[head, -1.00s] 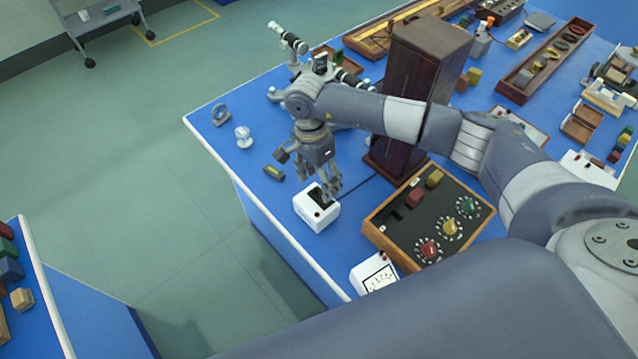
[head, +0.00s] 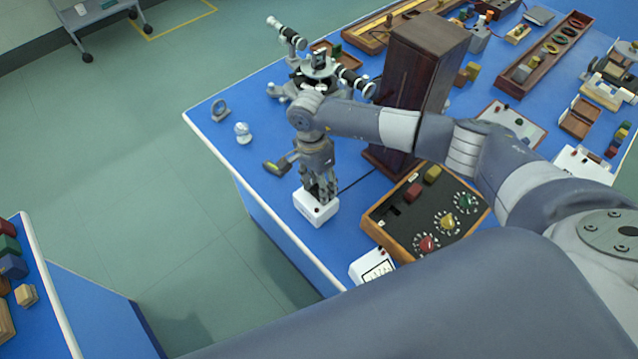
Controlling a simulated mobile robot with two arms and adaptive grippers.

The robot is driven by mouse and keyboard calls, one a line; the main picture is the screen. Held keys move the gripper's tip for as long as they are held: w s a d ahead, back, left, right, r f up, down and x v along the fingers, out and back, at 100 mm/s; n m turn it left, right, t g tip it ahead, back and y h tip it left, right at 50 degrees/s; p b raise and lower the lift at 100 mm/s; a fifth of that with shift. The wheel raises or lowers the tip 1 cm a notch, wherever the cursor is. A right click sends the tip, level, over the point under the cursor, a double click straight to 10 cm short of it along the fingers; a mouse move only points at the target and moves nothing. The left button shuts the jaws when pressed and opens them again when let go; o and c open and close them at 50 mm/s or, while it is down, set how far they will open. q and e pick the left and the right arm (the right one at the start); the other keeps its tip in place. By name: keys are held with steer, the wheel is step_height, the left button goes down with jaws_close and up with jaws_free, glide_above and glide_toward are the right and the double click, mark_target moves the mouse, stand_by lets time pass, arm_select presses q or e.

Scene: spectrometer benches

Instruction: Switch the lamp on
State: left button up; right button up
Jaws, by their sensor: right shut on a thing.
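A small white switch box (head: 312,212) sits near the left front edge of the blue bench, and a dark cable runs from it toward a tall dark brown housing (head: 412,90). Which thing is the lamp I cannot tell for certain. My right gripper (head: 322,197) points down onto the top of the white box. Its fingers are closed together on the switch there and hide it. My left gripper is not in view.
A wooden-framed control box with coloured knobs (head: 426,212) stands right of the switch box, with a white meter (head: 371,266) in front. A telescope instrument (head: 318,66) stands behind my arm. A small yellow-and-black item (head: 275,168) lies left of the gripper.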

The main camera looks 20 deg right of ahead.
steer(key=shift+d+f+t+b, duration=0.1)
steer(key=shift+t+b, duration=0.2)
steer(key=shift+t, duration=0.1)
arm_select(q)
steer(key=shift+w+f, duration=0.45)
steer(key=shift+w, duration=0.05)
arm_select(e)
steer(key=shift+s+t+y, duration=0.15)
steer(key=shift+t+y, duration=0.15)
steer(key=o, duration=1.1)
steer(key=shift+c, duration=0.2)
steer(key=shift+r, duration=0.3)
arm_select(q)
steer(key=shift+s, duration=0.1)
arm_select(e)
step_height(320, 180, up, 12)
steer(key=shift+f, duration=0.15)
